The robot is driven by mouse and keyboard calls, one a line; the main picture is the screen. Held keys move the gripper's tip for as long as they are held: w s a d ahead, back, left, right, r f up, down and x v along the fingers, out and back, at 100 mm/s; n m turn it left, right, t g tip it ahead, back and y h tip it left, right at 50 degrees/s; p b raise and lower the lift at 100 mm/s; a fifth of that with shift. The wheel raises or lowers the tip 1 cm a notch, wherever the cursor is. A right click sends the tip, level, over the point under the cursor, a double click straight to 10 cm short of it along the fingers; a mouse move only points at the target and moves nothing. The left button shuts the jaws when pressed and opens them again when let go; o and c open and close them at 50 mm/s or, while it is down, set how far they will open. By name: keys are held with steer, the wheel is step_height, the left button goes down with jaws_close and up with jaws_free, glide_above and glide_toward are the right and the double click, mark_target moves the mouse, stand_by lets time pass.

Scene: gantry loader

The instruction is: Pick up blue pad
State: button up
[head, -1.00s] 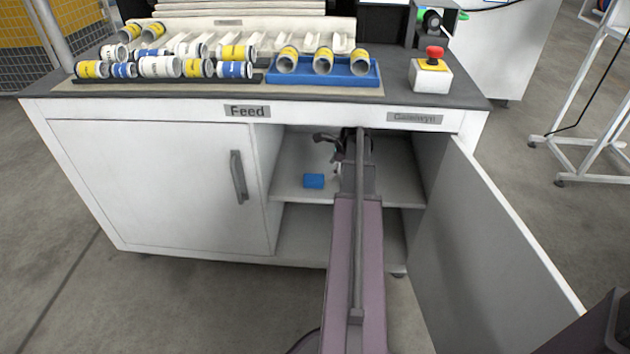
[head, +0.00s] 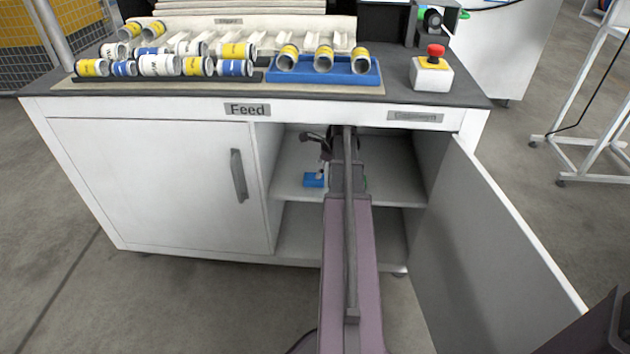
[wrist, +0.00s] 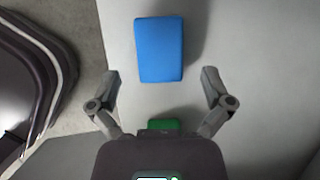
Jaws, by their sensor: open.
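The blue pad (head: 313,180) lies on the upper shelf inside the open right side of the cabinet, near the shelf's front left. In the wrist view the blue pad (wrist: 160,49) shows whole as a rounded rectangle, beyond the fingertips and roughly between their lines. My gripper (wrist: 161,88) is open and empty, with one finger on each side and the pad apart from both. In the head view my gripper (head: 322,165) is at the pad, and my arm and fingers cover part of the shelf and part of the pad.
The open cabinet door (head: 500,250) stands to the right of my arm. The closed left door (head: 160,185) and divider bound the opening on the left. The countertop (head: 450,92) is above. A small green thing (wrist: 163,125) shows near my gripper's base.

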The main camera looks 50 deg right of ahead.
mark_target(314, 180)
steer(key=shift+b+x, duration=1.9)
steer(key=shift+x, duration=0.35)
steer(key=c, duration=0.9)
